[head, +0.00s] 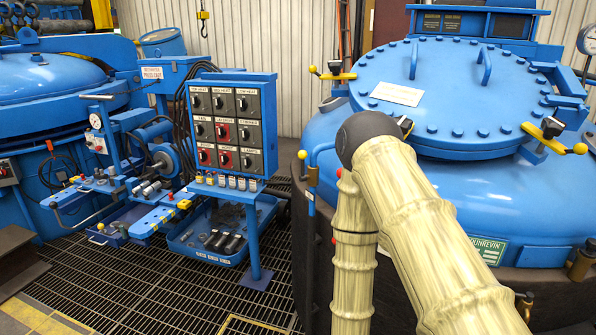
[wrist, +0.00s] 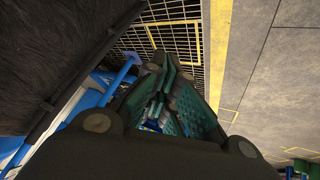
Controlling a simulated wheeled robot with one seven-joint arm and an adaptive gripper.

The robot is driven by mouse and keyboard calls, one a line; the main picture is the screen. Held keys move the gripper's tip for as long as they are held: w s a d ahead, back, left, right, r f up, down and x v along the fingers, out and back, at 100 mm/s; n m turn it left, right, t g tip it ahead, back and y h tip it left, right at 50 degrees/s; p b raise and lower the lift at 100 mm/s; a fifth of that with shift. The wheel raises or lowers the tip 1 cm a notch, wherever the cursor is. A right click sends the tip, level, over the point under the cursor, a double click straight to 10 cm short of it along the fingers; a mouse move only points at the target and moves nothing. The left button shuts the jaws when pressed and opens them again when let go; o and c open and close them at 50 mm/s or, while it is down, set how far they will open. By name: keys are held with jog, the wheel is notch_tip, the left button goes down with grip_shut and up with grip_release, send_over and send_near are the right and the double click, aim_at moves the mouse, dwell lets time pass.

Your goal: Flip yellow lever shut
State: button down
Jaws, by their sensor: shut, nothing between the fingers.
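Several yellow-ended levers show in the head view, and I cannot tell which one the task names. A yellow-ball clamp lever (head: 334,70) is at the left edge of the round blue lid, and another clamp lever (head: 552,136) is at its right. A small yellow knob (head: 302,155) tops a blue pipe on the furnace's left side. My gripper (wrist: 162,65) shows in the wrist view, shut and empty, with dark fingers and green pads, above the floor grating. No lever is clear there. In the head view my gripper is out of sight; my arm hangs down in front of the furnace.
The blue furnace lid (head: 440,90) fills the right. A control panel (head: 228,125) on a post stands left of centre, above a blue tray (head: 215,240). Open floor grating (head: 150,280) lies in front. In the wrist view, a dark wall (wrist: 50,50) is close on the left.

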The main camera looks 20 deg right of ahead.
jog(key=w+r+n+t+h+b, duration=0.15)
jog(key=w+r+n+t, duration=0.45)
jog(key=w+r, duration=1.2)
jog(key=w+r+n+t+h+b, duration=0.1)
jog(key=w+r+t+h, duration=0.1)
jog(key=r, duration=0.9)
jog(key=w+d+r+n+t+h+b, duration=0.1)
jog(key=w+r+t, duration=0.4)
jog(key=r, duration=0.6)
jog(key=shift+w+d+r+h, duration=0.2)
jog(key=shift+w+d+h, duration=0.05)
jog(key=shift+w+h, duration=0.35)
jog(key=p, duration=0.2)
send_near(303, 167)
jog(key=w+r, duration=0.6)
jog(key=shift+w+f, duration=0.1)
jog(key=shift+f, duration=0.1)
